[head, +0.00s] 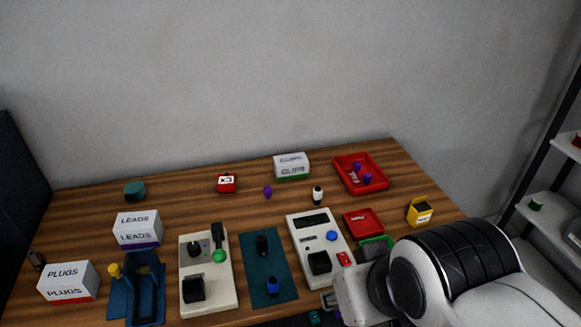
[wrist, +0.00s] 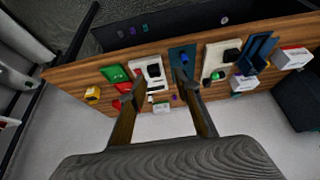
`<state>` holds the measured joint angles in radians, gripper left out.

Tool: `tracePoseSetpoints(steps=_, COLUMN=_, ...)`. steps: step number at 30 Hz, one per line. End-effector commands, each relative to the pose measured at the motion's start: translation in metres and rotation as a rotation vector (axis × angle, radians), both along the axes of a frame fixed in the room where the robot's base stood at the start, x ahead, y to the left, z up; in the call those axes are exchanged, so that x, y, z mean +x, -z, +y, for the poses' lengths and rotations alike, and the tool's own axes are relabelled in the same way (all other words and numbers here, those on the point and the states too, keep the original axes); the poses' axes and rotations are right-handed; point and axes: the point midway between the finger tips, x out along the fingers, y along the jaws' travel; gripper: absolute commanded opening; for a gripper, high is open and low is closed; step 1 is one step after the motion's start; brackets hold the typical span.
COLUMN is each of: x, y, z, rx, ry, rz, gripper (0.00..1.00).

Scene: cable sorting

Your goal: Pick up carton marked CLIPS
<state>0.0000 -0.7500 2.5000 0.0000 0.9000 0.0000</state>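The carton marked CLIPS (head: 291,166) is a white box with a green lower band. It stands upright near the back edge of the table, right of centre in the head view. In the wrist view it is a small white box (wrist: 161,108) seen between my two fingers. My gripper (wrist: 158,82) is open, its fingers wide apart with nothing between them. It is held well away from the carton. In the head view my arm fills the lower right and its fingers are hidden.
Cartons marked LEADS (head: 138,229) and PLUGS (head: 69,283) stand at the left. A red tray (head: 345,186) lies right of the CLIPS carton. A white bottle (head: 318,195) and a purple piece (head: 267,191) stand in front of it. Two devices and a teal mat (head: 254,247) lie nearer.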

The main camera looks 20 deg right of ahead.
Motion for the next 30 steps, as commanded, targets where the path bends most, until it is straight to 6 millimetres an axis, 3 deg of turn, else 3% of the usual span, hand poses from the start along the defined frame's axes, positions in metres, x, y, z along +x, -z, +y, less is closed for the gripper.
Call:
tracePoseSetpoints(steps=1, x=0.0, y=0.0, z=0.0, rx=0.0, ry=0.0, rz=0.0, gripper=0.32)
tracePoseSetpoints(steps=6, x=0.0, y=0.0, z=0.0, rx=0.0, ry=0.0, rz=0.0, gripper=0.76)
tracePoseSetpoints(steps=9, x=0.0, y=0.0, z=0.0, rx=0.0, ry=0.0, rz=0.0, gripper=0.96)
tracePoseSetpoints(steps=23, x=0.005, y=-0.001, z=-0.001, rx=0.0, ry=0.001, rz=-0.004, gripper=0.96)
tracePoseSetpoints(steps=30, x=0.035, y=-0.009, z=-0.004, rx=-0.007, ry=0.01, rz=-0.034, gripper=0.96)
